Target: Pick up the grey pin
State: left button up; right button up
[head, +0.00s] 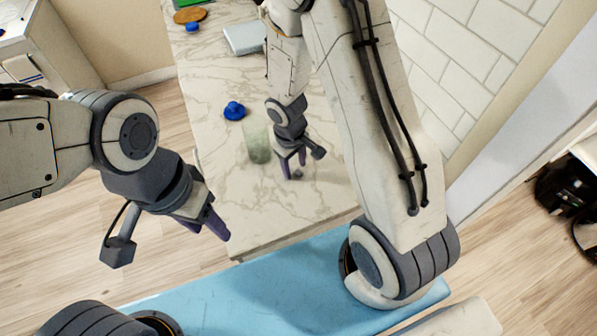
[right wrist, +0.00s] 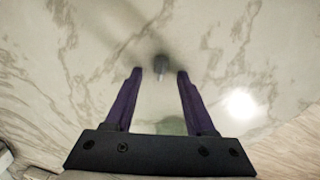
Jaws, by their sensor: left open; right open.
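The grey pin (right wrist: 160,66) is a small grey piece on the marble counter. In the right wrist view it lies between and just beyond the two purple fingertips of my right gripper (right wrist: 157,72), with a gap on each side. In the head view the pin (head: 297,174) is a small grey spot beside the right gripper's fingertips (head: 292,172). The right gripper is open and points down at the counter.
A translucent greenish glass (head: 257,142) stands on the marble counter (head: 225,190) close left of the right gripper. A blue object (head: 234,110) is behind it. A grey-white box (head: 245,37), a small blue piece (head: 192,27) and a brown round board (head: 190,15) lie farther back. The front of the counter is clear.

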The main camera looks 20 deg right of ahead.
aim_at(295, 170)
grip_shut()
jog(key=shift+r, duration=0.15)
jog(key=shift+r, duration=0.3)
notch_tip(295, 170, up, 4)
jog(key=shift+d+f, duration=0.1)
jog(key=shift+f, duration=0.05)
jog(key=s+d+r, duration=0.6)
jog(key=s+d, duration=0.1)
jog(key=d, duration=0.2)
jog(key=shift+s+r, duration=0.15)
jog(key=shift+r, duration=0.1)
